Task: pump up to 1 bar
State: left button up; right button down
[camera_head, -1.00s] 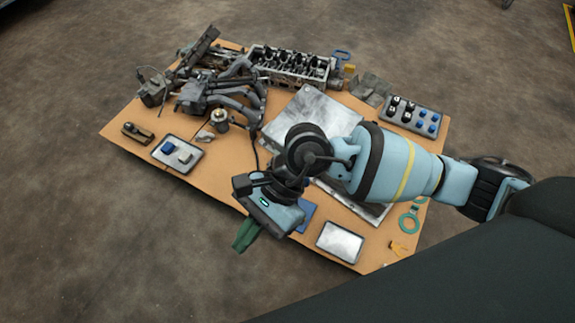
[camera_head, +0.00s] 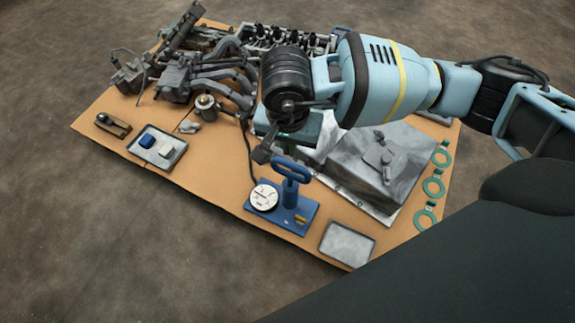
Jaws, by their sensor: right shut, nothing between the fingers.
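The blue hand pump (camera_head: 291,190) stands upright near the front edge of the table, with a loop-shaped handle (camera_head: 291,168) on top. A round white gauge (camera_head: 263,197) sits at the left of its blue base. The gauge's marks and needle are too small to read. My right gripper (camera_head: 291,143) is shut and empty. It appears just above the pump handle in the picture, its fingers partly hidden by my wrist; I cannot tell whether it touches the handle. A dark hose (camera_head: 246,140) runs up from near the gauge. My left gripper is not in view.
A grey metal block (camera_head: 375,165) stands right of the pump, with green rings (camera_head: 433,187) beyond it. An empty grey tray (camera_head: 347,243) lies at front right. A tray with small blocks (camera_head: 158,147), a hand plane (camera_head: 113,125) and engine parts (camera_head: 215,80) occupy the left.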

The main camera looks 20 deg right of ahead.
aim_at(290, 166)
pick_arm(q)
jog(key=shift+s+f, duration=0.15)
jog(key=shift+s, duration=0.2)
pick_arm(e)
jog(key=shift+f, duration=0.2)
